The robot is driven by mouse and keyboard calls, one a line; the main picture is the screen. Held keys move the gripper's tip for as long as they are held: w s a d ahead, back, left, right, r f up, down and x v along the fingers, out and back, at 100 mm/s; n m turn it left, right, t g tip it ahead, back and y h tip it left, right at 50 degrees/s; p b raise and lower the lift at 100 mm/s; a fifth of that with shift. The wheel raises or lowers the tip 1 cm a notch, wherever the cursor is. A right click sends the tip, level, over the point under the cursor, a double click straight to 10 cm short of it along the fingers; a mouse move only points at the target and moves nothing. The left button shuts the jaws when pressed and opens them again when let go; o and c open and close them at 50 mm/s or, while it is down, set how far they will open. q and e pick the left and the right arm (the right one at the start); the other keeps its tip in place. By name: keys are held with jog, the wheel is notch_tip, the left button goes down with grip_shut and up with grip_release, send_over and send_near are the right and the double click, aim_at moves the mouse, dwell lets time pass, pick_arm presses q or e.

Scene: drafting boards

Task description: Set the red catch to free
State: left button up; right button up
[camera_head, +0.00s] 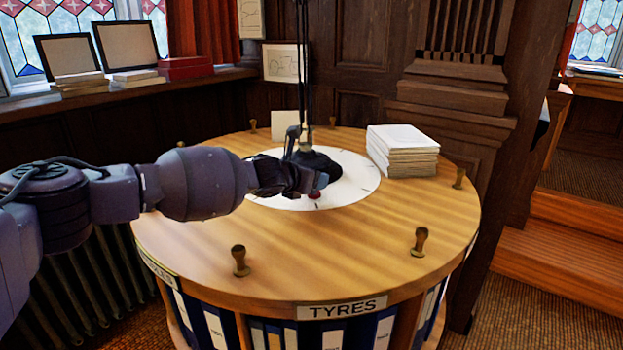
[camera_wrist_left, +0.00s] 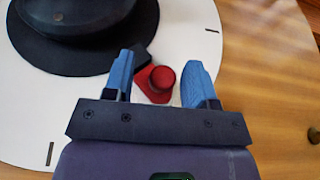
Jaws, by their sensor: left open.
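The red catch (camera_wrist_left: 158,82) is a small red piece with a round knob, on the white disc (camera_wrist_left: 205,25) beside a dark round base (camera_wrist_left: 85,35). In the left wrist view it sits between the two blue fingertips of my left gripper (camera_wrist_left: 160,82), which is open, with a gap on both sides of the knob. In the head view a bit of the red catch (camera_head: 314,195) shows just below my left gripper (camera_head: 318,184), and my arm hides part of the dark base (camera_head: 318,163). My right gripper is not in view.
The round wooden table (camera_head: 330,240) has upright wooden pegs around its rim, such as the front one (camera_head: 240,260). A stack of white paper (camera_head: 402,150) stands at its back right. Dark poles (camera_head: 303,70) rise from the middle. The front tabletop is mostly clear.

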pick_arm(q)
jog(key=shift+s+a+r, duration=0.15)
jog(key=shift+s+a, duration=0.05)
jog(key=v, duration=0.1)
jog(key=p+v, duration=0.1)
jog(key=shift+s+a+r, duration=0.1)
jog(key=shift+r, duration=0.25)
jog(key=p+v, duration=0.2)
jog(key=v, duration=0.4)
jog(key=shift+s+a, duration=0.15)
jog(key=shift+s, duration=0.1)
jog(key=shift+s+a+r, duration=0.1)
jog(key=shift+s+a, duration=0.15)
jog(key=shift+s, duration=0.2)
jog(key=shift+s+a, duration=0.1)
